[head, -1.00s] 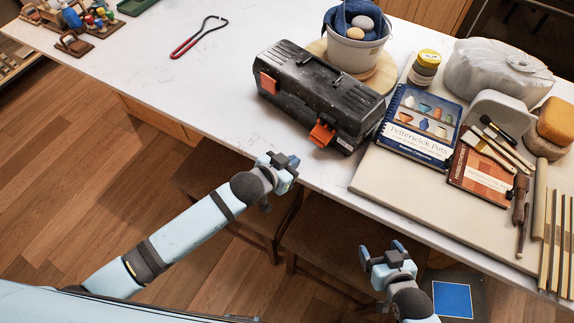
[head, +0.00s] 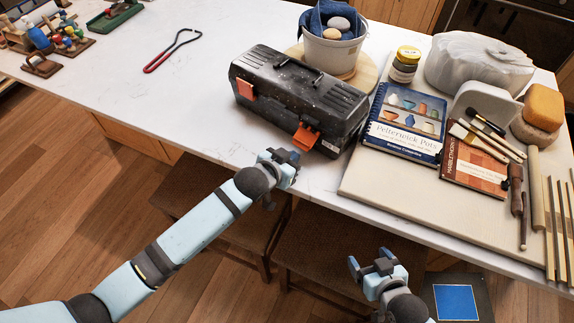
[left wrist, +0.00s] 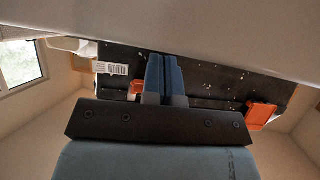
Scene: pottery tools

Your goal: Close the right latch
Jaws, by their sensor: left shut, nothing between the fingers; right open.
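The black toolbox (head: 300,95) stands on the white counter with its front towards me. Its right latch (head: 305,137) is orange and sticks out from the front, tilted away from the box. The left latch (head: 245,89) is also orange. My left gripper (head: 293,157) is shut and empty, just in front of and below the right latch, with a small gap seeming to remain. In the left wrist view, the shut fingers (left wrist: 164,78) partly cover the right latch (left wrist: 136,87); the left latch (left wrist: 262,115) is off to the right. My right gripper (head: 371,261) is open and empty, low beside the counter.
A beige board (head: 360,190) with books, brushes and clay tools lies right of the toolbox. A bucket (head: 331,55) stands behind it. The counter left of the toolbox is clear up to red-handled tongs (head: 172,50). Stools (head: 340,260) stand below the front edge.

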